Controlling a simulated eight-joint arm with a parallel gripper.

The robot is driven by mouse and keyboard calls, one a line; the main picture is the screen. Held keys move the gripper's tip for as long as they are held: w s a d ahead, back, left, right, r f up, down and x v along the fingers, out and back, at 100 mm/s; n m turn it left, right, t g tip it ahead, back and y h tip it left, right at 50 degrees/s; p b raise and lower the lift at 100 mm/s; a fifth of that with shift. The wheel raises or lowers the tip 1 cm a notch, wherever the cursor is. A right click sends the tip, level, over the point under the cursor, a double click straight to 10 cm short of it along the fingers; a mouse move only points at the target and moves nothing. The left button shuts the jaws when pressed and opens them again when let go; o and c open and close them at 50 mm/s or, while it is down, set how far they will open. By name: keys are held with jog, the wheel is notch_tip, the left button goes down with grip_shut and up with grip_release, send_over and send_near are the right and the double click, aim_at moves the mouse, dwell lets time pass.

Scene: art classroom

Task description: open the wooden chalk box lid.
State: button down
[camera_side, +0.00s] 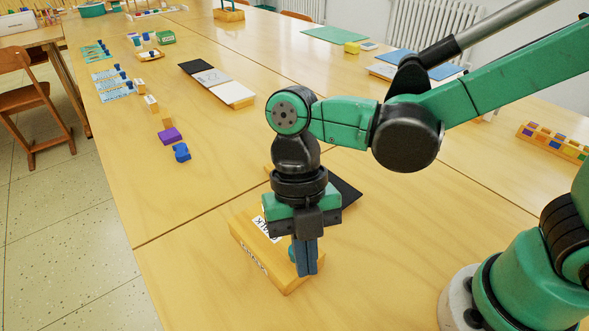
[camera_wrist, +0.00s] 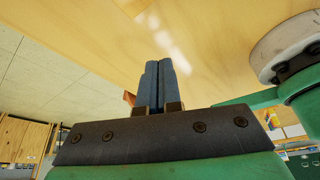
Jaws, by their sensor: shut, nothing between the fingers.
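The wooden chalk box (camera_side: 240,232) sits on the table, with a white label lettered "CHALK" (camera_side: 266,229) on its top and more lettering on its side. Its top looks level, but my gripper hides much of it, so I cannot tell how the lid sits. A small green part (camera_side: 291,254) shows at the box beside my fingers. My gripper (camera_side: 306,272) points down at the box's right part, its blue fingers together and empty. I cannot tell whether they touch the box. The shut fingers (camera_wrist: 158,66) also show in the wrist view, against pale wood.
A black flat piece (camera_side: 346,192) lies just behind my gripper. A tray of coloured blocks (camera_side: 555,142) lies at the right. The table's left front is clear.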

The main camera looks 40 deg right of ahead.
aim_at(244, 219)
jog(key=x, duration=0.3)
jog(key=shift+w+f, duration=0.15)
jog(key=shift+f, duration=0.25)
jog(key=shift+w+d, duration=0.3)
jog(key=shift+w, duration=0.25)
jog(key=shift+w+d, duration=0.25)
jog(key=shift+w, duration=0.25)
jog(key=shift+w+d, duration=0.25)
jog(key=shift+w, duration=0.25)
jog(key=w, duration=1.4)
jog(key=shift+w+a, duration=0.1)
jog(key=shift+a, duration=0.25)
